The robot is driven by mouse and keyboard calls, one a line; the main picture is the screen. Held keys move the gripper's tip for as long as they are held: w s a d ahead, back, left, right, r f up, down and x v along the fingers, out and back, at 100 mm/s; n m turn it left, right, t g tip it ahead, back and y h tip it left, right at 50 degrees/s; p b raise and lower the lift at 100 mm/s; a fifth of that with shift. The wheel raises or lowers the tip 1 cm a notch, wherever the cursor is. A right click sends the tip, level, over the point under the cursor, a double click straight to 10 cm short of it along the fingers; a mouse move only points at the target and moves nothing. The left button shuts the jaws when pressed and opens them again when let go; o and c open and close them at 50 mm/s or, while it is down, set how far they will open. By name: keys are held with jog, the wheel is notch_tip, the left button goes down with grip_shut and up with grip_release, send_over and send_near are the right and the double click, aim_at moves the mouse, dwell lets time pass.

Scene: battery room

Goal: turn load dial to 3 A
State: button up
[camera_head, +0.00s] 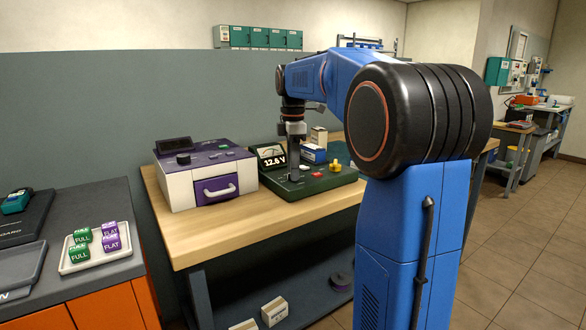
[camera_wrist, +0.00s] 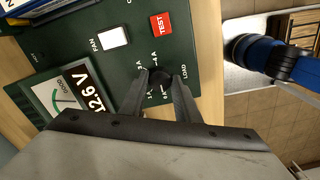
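The load dial (camera_wrist: 160,82) is a small dark round knob on a dark green tester panel, with amp marks around it and the word LOAD beside it. In the wrist view my gripper (camera_wrist: 160,78) has one finger on each side of the dial. I cannot tell whether the fingers touch it, and the pointer is hard to read. In the head view my gripper (camera_head: 294,176) points down at the green tester (camera_head: 318,190), hiding the dial. The tester's meter (camera_wrist: 70,98) reads about 12.6 V in the wrist view.
A red TEST button (camera_wrist: 162,25) and a white FAN switch (camera_wrist: 113,37) are near the dial. A white and purple unit (camera_head: 205,176) stands left of the tester on the wooden bench (camera_head: 235,232).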

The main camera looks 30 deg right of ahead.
jog(key=shift+m, duration=0.4)
jog(key=m, duration=0.6)
jog(key=shift+m, duration=0.3)
jog(key=m, duration=1.3)
jog(key=shift+m, duration=0.3)
jog(key=m, duration=0.5)
jog(key=shift+m, duration=0.3)
jog(key=o, duration=1)
